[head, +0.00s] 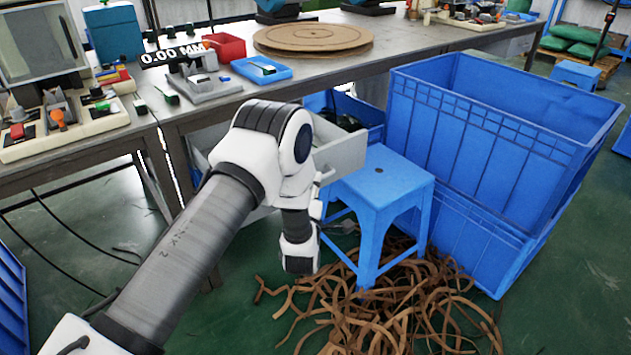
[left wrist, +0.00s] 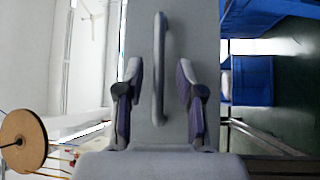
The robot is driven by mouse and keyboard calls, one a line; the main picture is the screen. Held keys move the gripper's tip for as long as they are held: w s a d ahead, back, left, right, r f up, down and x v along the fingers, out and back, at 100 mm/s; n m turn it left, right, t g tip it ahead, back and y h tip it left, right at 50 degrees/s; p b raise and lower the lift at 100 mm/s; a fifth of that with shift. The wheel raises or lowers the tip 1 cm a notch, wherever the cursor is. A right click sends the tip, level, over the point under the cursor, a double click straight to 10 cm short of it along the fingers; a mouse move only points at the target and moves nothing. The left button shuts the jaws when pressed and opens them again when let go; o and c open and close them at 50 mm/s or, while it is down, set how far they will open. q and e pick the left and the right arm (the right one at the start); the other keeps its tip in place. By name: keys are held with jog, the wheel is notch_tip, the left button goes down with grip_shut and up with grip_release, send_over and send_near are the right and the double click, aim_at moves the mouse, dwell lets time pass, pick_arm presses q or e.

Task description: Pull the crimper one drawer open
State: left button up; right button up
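A grey drawer front (left wrist: 205,30) fills the middle of the left wrist view. Its long bar handle (left wrist: 159,30) runs upright in that picture. My left gripper (left wrist: 158,68) is open, with one finger on each side of the handle and gaps visible to both. In the head view, a light grey drawer (head: 345,157) stands out under the table beside my left wrist, its top edge and part of its inside showing. My arm hides much of it, so I cannot tell how far out it is. The gripper fingers are mostly hidden there. My right gripper is not in view.
A blue stool (head: 378,190) stands close to the drawer's right, with large blue crates (head: 480,150) beyond. Brown strips (head: 400,310) litter the floor. The table (head: 385,58) above holds a round board (head: 313,36), a gauge (head: 200,80) and trays.

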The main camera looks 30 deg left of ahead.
pick_arm(q)
jog(key=v, duration=1)
